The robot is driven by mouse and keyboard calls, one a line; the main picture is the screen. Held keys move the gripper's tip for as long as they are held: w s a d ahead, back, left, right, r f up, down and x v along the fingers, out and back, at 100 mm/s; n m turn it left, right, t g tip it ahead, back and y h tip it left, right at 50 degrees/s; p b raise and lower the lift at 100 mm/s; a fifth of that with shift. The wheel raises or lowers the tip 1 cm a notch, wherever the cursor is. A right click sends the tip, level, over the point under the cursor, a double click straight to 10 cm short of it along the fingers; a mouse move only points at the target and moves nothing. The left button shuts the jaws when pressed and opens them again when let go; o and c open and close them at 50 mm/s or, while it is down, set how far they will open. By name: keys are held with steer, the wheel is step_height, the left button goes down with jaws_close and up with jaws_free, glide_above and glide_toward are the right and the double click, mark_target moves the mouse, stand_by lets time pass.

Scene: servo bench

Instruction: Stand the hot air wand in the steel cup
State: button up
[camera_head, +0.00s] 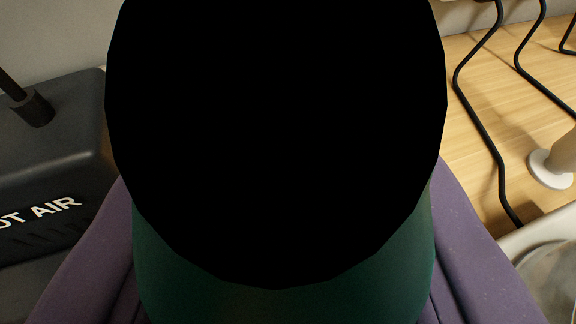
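A large dark green, rounded body (285,300) with a flat black face (278,140) fills the middle of the view, very close to the camera. It looks like the hot air wand's handle, but its lower part and nozzle are out of sight. My gripper (283,260) shows as purple sides to the left and right of the green body. Its fingertips are hidden behind that body, so I cannot tell whether they touch it. No steel cup shows clearly. A greyish, shiny round surface (552,285) is cut off at the bottom right, and I cannot tell what it is.
A dark grey station (60,150) with partly cut-off "HOT AIR" lettering stands at the left. A pale rim (530,232) borders the shiny surface. Bent black rods (490,140) and a beige post on a white round foot (550,168) stand over the wooden bench (525,110) at the right.

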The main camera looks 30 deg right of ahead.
steer(key=o, duration=1.1)
steer(key=shift+c, duration=0.2)
steer(key=p+v, duration=0.2)
steer(key=v, duration=0.5)
steer(key=shift+s+a, duration=0.15)
steer(key=shift+s, duration=0.15)
steer(key=shift+r, duration=0.1)
